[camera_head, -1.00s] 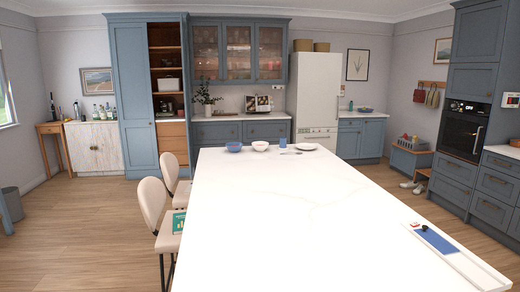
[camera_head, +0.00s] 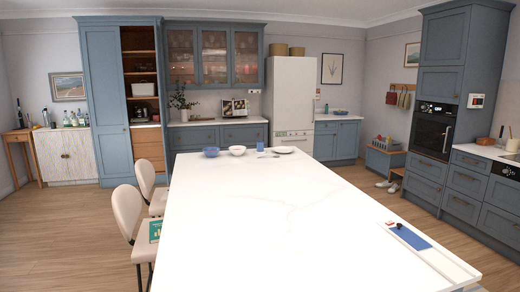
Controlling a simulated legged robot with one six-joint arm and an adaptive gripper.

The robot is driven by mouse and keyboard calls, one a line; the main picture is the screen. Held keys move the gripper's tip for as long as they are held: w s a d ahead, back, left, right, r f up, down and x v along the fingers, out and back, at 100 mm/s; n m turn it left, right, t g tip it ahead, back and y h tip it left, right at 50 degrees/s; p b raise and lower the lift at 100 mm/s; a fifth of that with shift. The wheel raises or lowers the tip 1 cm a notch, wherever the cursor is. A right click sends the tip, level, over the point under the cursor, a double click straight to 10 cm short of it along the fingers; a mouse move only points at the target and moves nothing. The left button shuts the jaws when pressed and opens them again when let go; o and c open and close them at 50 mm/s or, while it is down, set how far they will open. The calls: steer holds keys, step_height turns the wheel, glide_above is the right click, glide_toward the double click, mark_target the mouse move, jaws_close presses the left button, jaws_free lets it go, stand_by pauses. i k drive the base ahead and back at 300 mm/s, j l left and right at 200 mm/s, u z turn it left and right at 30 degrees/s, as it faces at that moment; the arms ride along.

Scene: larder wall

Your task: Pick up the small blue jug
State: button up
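A small blue vessel (camera_head: 260,146), which looks like the jug, stands upright at the far end of the long white island (camera_head: 290,215). It is too small to make out a handle or spout. A white bowl (camera_head: 237,150) and a blue bowl (camera_head: 211,152) stand to its left, and a white plate (camera_head: 283,150) lies to its right. A small piece of cutlery (camera_head: 268,156) lies just in front of it. My gripper is not in view.
Two pale chairs (camera_head: 128,215) stand along the island's left side, one with a green book (camera_head: 155,231) on it. A tray with a blue mat (camera_head: 410,238) lies near the right edge. The island's middle is bare. Floor is open on both sides.

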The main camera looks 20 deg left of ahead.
mark_target(260, 145)
steer(key=i+l+z, duration=0.15)
steer(key=l, duration=0.25)
steer(key=i+l+z, duration=0.9)
steer(key=i+z, duration=0.2)
steer(key=i, duration=0.2)
steer(key=i+u, duration=0.1)
steer(key=i, duration=0.35)
steer(key=i+l+u, duration=0.15)
steer(key=i, duration=0.3)
steer(key=i+l+u, duration=0.1)
steer(key=i, duration=0.35)
steer(key=i+j+u, duration=0.2)
steer(key=i+u, duration=0.75)
steer(key=i, duration=0.15)
steer(key=i+l+u, duration=0.25)
steer(key=i+u, duration=0.2)
steer(key=i+j+u, duration=0.1)
steer(key=i+u, duration=0.25)
steer(key=i, duration=0.4)
steer(key=i+l+u, duration=0.15)
steer(key=i+u, duration=0.25)
steer(key=i, duration=3.2)
